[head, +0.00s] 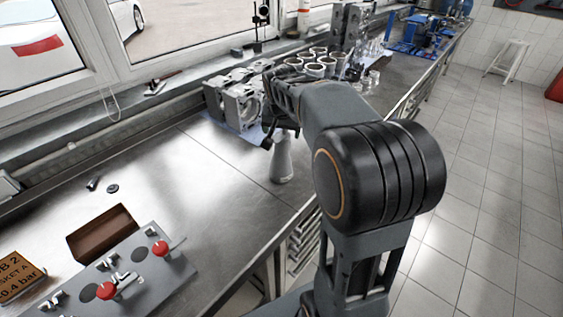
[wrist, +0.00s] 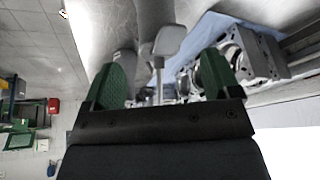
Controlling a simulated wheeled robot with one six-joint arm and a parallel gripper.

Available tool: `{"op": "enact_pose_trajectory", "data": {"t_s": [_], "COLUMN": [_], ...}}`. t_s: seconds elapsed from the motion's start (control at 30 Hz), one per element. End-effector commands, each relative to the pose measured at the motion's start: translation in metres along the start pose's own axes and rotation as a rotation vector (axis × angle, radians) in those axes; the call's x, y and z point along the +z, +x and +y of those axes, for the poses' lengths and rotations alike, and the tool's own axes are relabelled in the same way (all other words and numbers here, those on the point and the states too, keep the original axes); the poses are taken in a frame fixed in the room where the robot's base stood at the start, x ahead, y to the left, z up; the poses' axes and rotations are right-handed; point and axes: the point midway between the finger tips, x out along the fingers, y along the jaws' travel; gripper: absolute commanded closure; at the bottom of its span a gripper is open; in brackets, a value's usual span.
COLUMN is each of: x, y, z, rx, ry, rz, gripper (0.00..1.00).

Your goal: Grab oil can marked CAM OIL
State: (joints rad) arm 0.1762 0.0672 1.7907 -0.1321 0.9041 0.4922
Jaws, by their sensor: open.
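In the head view a pale grey conical can (head: 282,163) stands upright on the steel bench, near its front edge. My gripper (head: 268,137) is just above and beside its top, and my arm hides part of the area. No marking is readable on the can, so I cannot confirm CAM OIL. In the wrist view my gripper (wrist: 162,66) is open, with green pads on both fingers. A grey lever-like piece and thin rod (wrist: 158,82) show between the fingers, apparently not clamped. I cannot tell whether either finger touches them.
Grey engine castings (head: 238,100) stand on a blue cloth behind my gripper, with several metal rings (head: 314,69) beyond. A grey fixture with red knobs (head: 130,278) and a brown open box (head: 103,234) are at the front left. The bench between is mostly clear.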

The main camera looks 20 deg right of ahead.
Motion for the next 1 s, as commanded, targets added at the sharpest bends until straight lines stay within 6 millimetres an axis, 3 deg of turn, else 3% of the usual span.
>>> {"op": "enact_pose_trajectory", "data": {"t_s": [0.23, 0.6, 0.9, 1.0], "x": [0.001, 0.003, 0.003, 0.003], "y": [0.014, 0.056, 0.059, 0.059], "z": [0.002, 0.003, 0.003, 0.003], "rx": [0.002, 0.003, 0.002, 0.002], "ry": [0.003, 0.005, 0.005, 0.004], "rz": [-0.002, -0.001, 0.001, 0.001], "gripper": [0.17, 0.17, 0.17, 0.27]}}
